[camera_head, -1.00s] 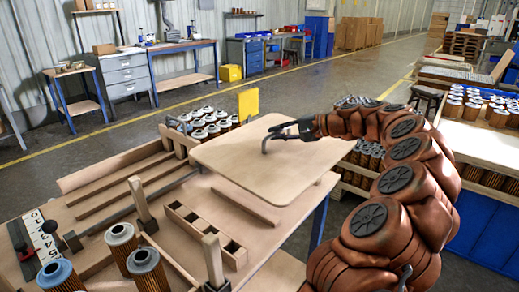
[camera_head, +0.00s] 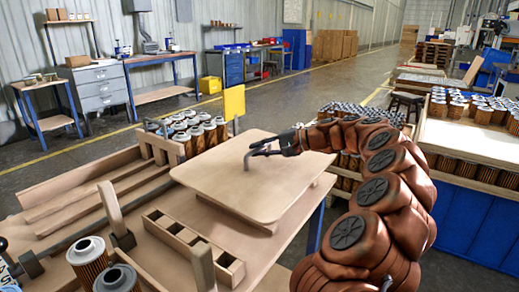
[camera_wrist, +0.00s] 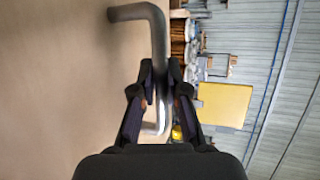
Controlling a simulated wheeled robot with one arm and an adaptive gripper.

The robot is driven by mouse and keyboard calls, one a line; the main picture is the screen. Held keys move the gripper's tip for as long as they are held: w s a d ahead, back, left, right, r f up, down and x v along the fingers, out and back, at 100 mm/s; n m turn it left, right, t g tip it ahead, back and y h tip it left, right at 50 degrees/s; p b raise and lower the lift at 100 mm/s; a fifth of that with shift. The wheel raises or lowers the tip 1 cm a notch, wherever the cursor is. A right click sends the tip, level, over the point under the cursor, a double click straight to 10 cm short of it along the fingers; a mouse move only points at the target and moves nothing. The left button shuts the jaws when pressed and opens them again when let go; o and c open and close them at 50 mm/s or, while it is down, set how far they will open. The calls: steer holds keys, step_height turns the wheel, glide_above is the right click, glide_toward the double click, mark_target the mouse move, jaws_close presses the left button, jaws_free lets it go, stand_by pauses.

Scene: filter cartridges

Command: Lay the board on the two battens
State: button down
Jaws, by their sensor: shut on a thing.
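The board (camera_head: 218,180) is a flat tan panel with rounded corners and a bent grey handle (camera_wrist: 158,50) standing on its top. My gripper (camera_head: 268,151) is shut on this handle at the board's far right part; the wrist view shows both fingers (camera_wrist: 160,105) closed around the grey bar. The board is roughly level over the right part of the wooden workbench (camera_head: 160,245). A short end of a batten (camera_head: 270,228) shows under its near corner. The rest of the battens is hidden beneath the board, and I cannot tell whether the board touches them.
A wooden box with square compartments (camera_head: 180,232) lies just in front of the board. Upright wooden posts (camera_head: 111,207) and filter cartridges (camera_head: 88,258) stand at the near left. More cartridges (camera_head: 195,130) and a yellow panel (camera_head: 234,103) are behind the board.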

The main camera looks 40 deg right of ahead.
mark_target(261, 162)
steer(key=shift+f+b, duration=1.45)
steer(key=shift+f, duration=0.85)
steer(key=shift+s+d, duration=0.1)
steer(key=shift+s, duration=0.05)
steer(key=shift+f+b, duration=0.45)
steer(key=shift+f, duration=1.05)
steer(key=c, duration=1.1)
jaws_free()
steer(key=shift+f, duration=0.15)
steer(key=v, duration=1.2)
